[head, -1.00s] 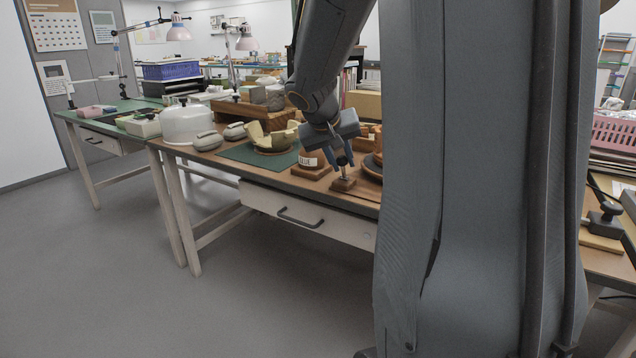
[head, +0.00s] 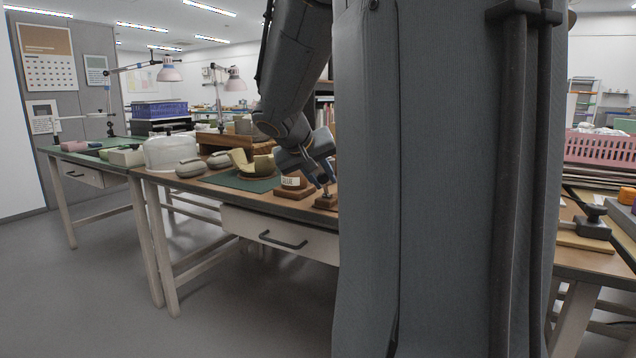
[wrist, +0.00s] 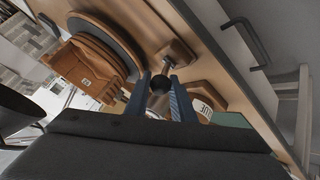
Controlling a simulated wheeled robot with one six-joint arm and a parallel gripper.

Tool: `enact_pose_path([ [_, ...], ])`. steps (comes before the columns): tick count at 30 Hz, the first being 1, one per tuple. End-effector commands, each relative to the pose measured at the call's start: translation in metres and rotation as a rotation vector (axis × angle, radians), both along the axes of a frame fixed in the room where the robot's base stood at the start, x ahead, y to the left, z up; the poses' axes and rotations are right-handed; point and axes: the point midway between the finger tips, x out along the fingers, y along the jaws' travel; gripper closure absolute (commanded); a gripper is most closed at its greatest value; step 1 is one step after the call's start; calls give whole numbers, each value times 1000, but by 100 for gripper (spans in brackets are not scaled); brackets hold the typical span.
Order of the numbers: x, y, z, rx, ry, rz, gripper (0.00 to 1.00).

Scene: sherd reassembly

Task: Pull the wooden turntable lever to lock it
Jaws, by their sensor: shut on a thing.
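The lever has a dark round knob (wrist: 160,84) and a small wooden base block (wrist: 177,53) at the table's front edge. In the wrist view my gripper (wrist: 160,88) has its two blue-grey fingers on either side of the knob, shut on it. In the head view my gripper (head: 325,186) points down at the wooden block (head: 326,202), with the knob hidden between the fingers. My arm column hides the turntable in the head view.
A wooden glue holder (head: 294,188) with a white label stands close left of the lever. A drawer handle (head: 283,240) sits below the table edge.

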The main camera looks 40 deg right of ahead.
Motion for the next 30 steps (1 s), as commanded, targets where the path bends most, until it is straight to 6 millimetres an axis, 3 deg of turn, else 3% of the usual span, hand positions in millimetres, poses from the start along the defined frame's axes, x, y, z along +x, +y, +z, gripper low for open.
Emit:
enact_pose_path([
  [8,-5,1,-5,3,15,-8,100],
  [9,-5,1,-5,3,15,-8,76],
  [12,-3,3,-4,3,13,-5,59],
  [23,0,8,1,2,5,4,59],
  [30,-10,31,26,1,5,3,59],
])
